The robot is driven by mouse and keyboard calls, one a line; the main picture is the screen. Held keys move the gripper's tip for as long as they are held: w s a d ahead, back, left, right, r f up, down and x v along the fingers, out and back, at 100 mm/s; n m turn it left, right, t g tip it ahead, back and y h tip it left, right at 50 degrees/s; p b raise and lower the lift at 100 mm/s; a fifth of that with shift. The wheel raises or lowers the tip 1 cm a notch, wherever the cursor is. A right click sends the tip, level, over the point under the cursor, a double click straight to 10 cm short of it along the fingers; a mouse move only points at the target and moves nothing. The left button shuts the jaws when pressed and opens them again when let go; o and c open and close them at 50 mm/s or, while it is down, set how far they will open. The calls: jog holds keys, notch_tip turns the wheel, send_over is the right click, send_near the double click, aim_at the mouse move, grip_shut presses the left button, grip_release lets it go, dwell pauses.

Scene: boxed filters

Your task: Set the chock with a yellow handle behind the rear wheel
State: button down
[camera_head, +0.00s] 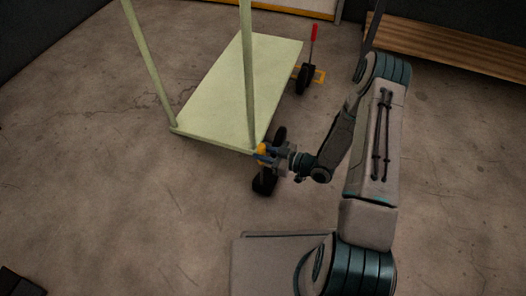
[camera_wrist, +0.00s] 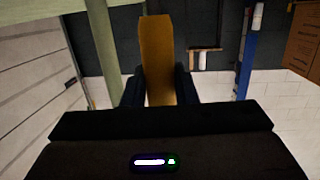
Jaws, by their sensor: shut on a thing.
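The pale green cart (camera_head: 262,75) stands on the concrete floor in the head view. A dark wheel (camera_head: 280,134) shows at its near right corner. The black chock (camera_head: 264,183) with a yellow handle (camera_head: 261,148) is just on the near side of that wheel. My gripper (camera_head: 266,157) is shut on the handle, which stands between both fingers in the wrist view (camera_wrist: 158,60). My gripper hides part of the chock and wheel, so I cannot tell whether they touch or whether the chock rests on the floor.
Another chock with a red handle (camera_head: 314,33) stands near the far right wheel (camera_head: 305,78), by a yellow floor marking (camera_head: 319,76). A wooden bench (camera_head: 450,45) is at the back right. The floor left of the cart is clear. A dark object (camera_head: 18,283) lies at bottom left.

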notch_tip(320, 180, down, 2)
jog(key=shift+f+b, duration=0.1)
jog(key=shift+b, duration=0.6)
jog(key=w+d+b, duration=0.1)
jog(key=w+d, duration=0.1)
jog(key=w, duration=0.4)
jog(key=shift+w, duration=0.15)
jog(key=shift+d, duration=0.1)
jog(key=c, duration=1.1)
grip_release()
jog(key=shift+f+b, duration=0.1)
jog(key=shift+b, duration=0.2)
jog(key=shift+d, duration=0.1)
jog(key=p+v, duration=0.4)
jog(key=v, duration=0.9)
jog(key=shift+s+d+p, duration=0.25)
jog(key=shift+d+p, duration=0.05)
jog(key=shift+p, duration=0.1)
